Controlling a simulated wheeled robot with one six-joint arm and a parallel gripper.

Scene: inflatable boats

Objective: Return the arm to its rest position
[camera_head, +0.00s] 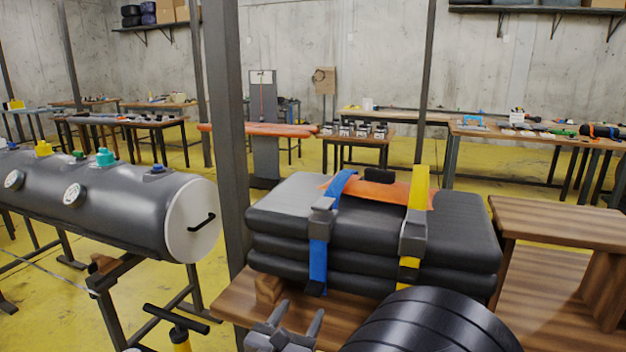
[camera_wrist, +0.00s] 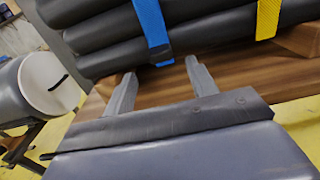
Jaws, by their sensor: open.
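My gripper (camera_head: 299,322) shows at the bottom of the head view, in front of the wooden table (camera_head: 232,306). Its two fingers stand apart. In the wrist view my gripper (camera_wrist: 160,76) is open, with nothing between its fingers. The fingers point toward the table edge and a folded stack of dark grey inflatable boat (camera_head: 370,232) bound with a blue strap (camera_head: 319,250) and a yellow strap (camera_head: 415,215). The blue strap also shows in the wrist view (camera_wrist: 153,28), beyond the fingertips. I cannot tell whether the fingertips touch anything.
A grey inflated tube (camera_head: 110,205) with a white end cap lies on a stand at left. A grey post (camera_head: 226,120) rises behind the table. A wooden stepped piece (camera_head: 560,222) stands at right. A hand pump (camera_head: 179,325) is low left. Yellow floor lies between.

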